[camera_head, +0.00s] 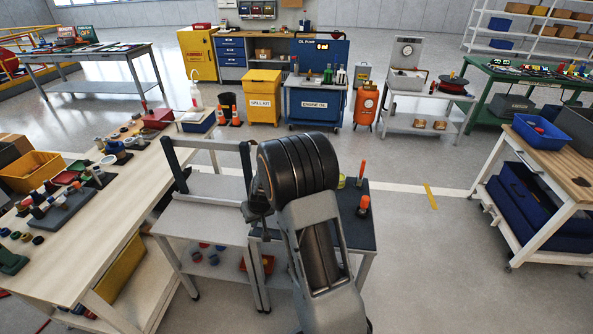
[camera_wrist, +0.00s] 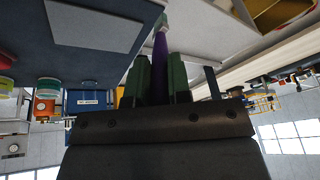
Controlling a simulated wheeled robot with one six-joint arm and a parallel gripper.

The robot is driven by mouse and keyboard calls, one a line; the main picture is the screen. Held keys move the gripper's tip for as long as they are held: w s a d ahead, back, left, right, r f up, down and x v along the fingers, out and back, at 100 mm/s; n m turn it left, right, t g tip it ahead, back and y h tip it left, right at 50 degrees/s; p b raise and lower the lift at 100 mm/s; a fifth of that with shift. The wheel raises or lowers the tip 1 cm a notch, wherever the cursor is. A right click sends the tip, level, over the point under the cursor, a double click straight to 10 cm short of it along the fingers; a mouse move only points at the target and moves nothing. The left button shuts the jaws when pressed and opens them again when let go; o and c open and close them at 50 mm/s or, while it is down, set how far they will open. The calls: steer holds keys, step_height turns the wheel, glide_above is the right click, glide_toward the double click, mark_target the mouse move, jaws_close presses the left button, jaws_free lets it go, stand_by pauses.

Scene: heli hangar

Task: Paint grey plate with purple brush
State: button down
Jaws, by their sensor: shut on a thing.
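My gripper (camera_wrist: 158,62) is shut on a purple brush (camera_wrist: 160,68) in the wrist view. The brush's purple handle stands between the two dark green fingers, and its pale end points to the top of the picture. A flat light grey plate (camera_wrist: 95,24) shows at the upper left of the wrist view, against a dark surface. The brush is to the right of the plate in that picture; I cannot tell the gap between them. In the head view my arm hides the gripper and brush, and I cannot make out the plate.
A small table with a dark top (camera_head: 355,225) stands behind my arm, with orange-handled items (camera_head: 363,205) on it. A grey table (camera_head: 205,222) adjoins its left. A long workbench (camera_head: 85,245) with many small parts is at left, and a wooden-topped cart (camera_head: 560,165) at right.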

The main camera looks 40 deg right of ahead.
steer(key=d+r+m+h+p, duration=0.1)
steer(key=d+r, duration=0.4)
steer(key=d, duration=0.3)
steer(key=d+r+m+h+p, duration=0.15)
steer(key=d+r, duration=0.25)
steer(key=d, duration=0.5)
steer(key=shift+y, duration=0.35)
steer(key=shift+s+d+f+b, duration=0.15)
steer(key=shift+f+b, duration=0.3)
steer(key=shift+f, duration=0.3)
steer(key=shift+s+d+f+b, duration=0.1)
steer(key=shift+s+f+b, duration=0.1)
steer(key=shift+f+b, duration=0.45)
steer(key=shift+s+d+f+b, duration=0.15)
steer(key=shift+f+b, duration=0.15)
steer(key=shift+f, duration=0.6)
steer(key=shift+a, duration=0.1)
